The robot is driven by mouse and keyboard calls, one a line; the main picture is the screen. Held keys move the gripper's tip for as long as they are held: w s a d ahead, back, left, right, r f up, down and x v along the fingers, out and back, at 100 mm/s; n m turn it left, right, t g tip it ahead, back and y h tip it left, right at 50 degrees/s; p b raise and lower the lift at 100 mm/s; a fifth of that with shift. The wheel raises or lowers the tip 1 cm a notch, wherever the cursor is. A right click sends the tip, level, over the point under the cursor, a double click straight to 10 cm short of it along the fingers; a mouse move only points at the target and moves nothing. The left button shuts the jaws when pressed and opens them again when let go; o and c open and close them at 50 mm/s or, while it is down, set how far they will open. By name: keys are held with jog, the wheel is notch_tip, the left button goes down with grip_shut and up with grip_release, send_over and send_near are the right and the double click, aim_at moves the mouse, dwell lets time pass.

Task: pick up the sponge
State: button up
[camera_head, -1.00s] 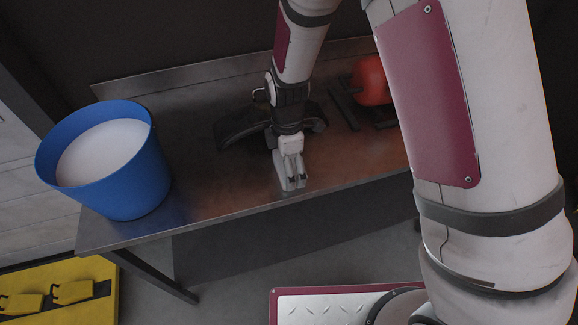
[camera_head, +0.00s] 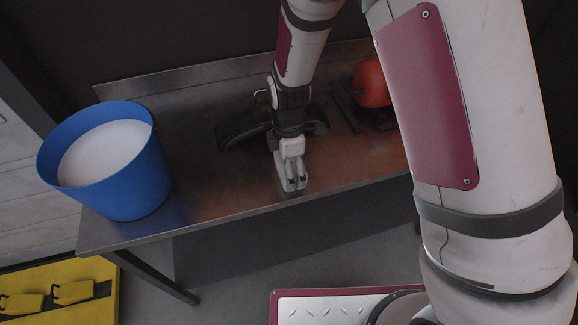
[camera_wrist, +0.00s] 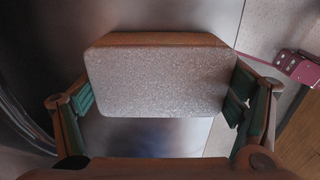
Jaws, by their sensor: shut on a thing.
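The sponge (camera_wrist: 165,82) is a pale, speckled, rounded block with a tan-orange edge, seen from above in the wrist view. My gripper (camera_wrist: 165,108) is shut on it, with a green-padded finger against its left and right ends. In the head view my gripper (camera_head: 292,180) points down at the bench near its front edge. The sponge cannot be made out there, and I cannot tell whether it touches the bench top.
A metal bench (camera_head: 225,200) lies under my gripper. A blue bucket (camera_head: 120,180) with pale contents stands at its left end. A dark curved part (camera_head: 240,128) lies just behind my gripper, and a red round object (camera_head: 371,82) sits at the back right.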

jog(key=shift+r, duration=0.7)
jog(key=shift+c, duration=0.2)
jog(key=shift+o, duration=0.2)
jog(key=shift+s+d+r+b, duration=0.1)
jog(key=shift+s+r+b, duration=0.05)
jog(key=shift+r, duration=0.35)
jog(key=shift+s+r+b, duration=0.1)
jog(key=shift+r+b, duration=0.05)
jog(key=shift+r, duration=0.3)
jog(key=s+d, duration=0.1)
jog(key=s, duration=0.3)
jog(key=s+d+r, duration=0.1)
jog(key=s, duration=0.4)
jog(key=s+d, duration=0.2)
jog(key=s, duration=0.3)
jog(key=shift+r+p, duration=0.2)
jog(key=shift+p, duration=0.15)
jog(key=shift+c, duration=0.2)
jog(key=shift+s+d+p, duration=0.15)
jog(key=shift+s+p, duration=0.2)
jog(key=shift+s, duration=0.1)
jog(key=shift+o, duration=0.2)
